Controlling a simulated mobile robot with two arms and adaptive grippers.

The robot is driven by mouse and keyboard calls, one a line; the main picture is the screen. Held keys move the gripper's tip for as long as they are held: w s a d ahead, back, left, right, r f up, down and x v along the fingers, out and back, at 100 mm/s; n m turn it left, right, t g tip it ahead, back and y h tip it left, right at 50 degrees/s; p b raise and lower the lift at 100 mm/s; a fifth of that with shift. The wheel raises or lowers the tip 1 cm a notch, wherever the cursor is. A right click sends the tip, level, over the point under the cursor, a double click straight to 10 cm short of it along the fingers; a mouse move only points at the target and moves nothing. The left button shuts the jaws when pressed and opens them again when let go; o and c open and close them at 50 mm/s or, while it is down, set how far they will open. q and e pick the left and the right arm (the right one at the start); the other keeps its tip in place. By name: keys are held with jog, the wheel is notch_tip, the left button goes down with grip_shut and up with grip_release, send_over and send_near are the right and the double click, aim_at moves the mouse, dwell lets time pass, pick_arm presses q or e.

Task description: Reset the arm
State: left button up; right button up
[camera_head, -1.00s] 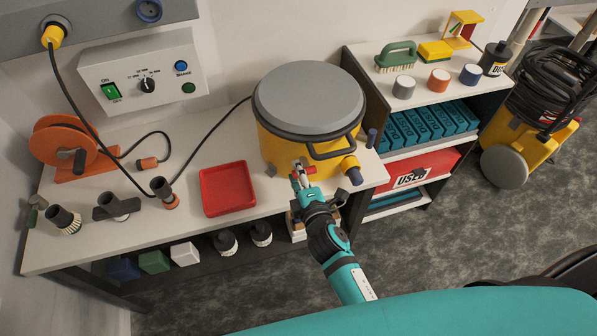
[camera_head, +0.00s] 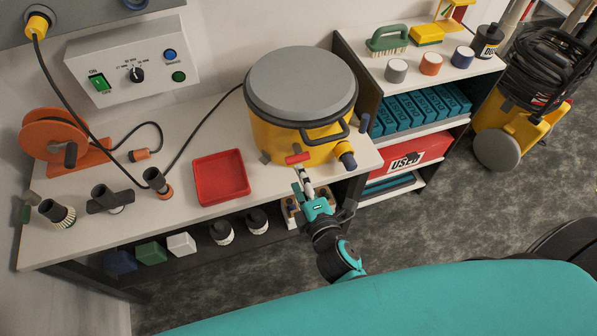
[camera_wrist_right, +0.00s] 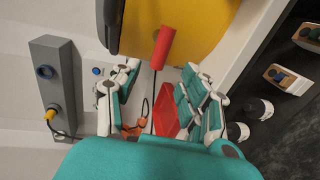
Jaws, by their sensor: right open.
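My right gripper (camera_head: 306,181) is in front of the yellow canister with the grey lid (camera_head: 301,85), at the bench's front edge. In the right wrist view its fingers (camera_wrist_right: 157,90) are spread apart with nothing between them. A red handle piece (camera_head: 298,158) sits on the canister's front, just beyond the fingertips; it also shows in the right wrist view (camera_wrist_right: 163,47), apart from the fingers. My left gripper is not in either view.
A red tray (camera_head: 221,178), an orange cable reel (camera_head: 62,140) and several nozzles stand on the bench (camera_head: 120,225). A shelf (camera_head: 425,73) with brushes, tape rolls and teal boxes is at right. Open floor (camera_head: 440,220) lies in front.

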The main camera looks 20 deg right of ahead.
jog(key=shift+f, duration=0.1)
dwell(0.4)
jog(key=s+f+m+g, duration=0.2)
jog(key=s+f, duration=0.2)
jog(key=f, duration=0.5)
jog(key=s+f+m+g, duration=0.2)
jog(key=s+f+g, duration=0.1)
jog(key=f, duration=0.6)
jog(key=s+f+m+g, duration=0.2)
jog(key=s+f+m, duration=0.15)
jog(key=f, duration=0.55)
jog(key=s+d+f+m+g, duration=0.4)
jog(key=s+f, duration=0.4)
jog(key=s, duration=0.4)
jog(key=s+d+f+m+g, duration=0.3)
jog(key=s+d+f, duration=0.3)
jog(key=s+f, duration=0.3)
jog(key=s+m, duration=0.1)
jog(key=s, duration=0.3)
jog(key=shift+s+d+m+g+h, duration=0.3)
jog(key=shift+d+m+g, duration=0.05)
jog(key=shift+d+g, duration=0.05)
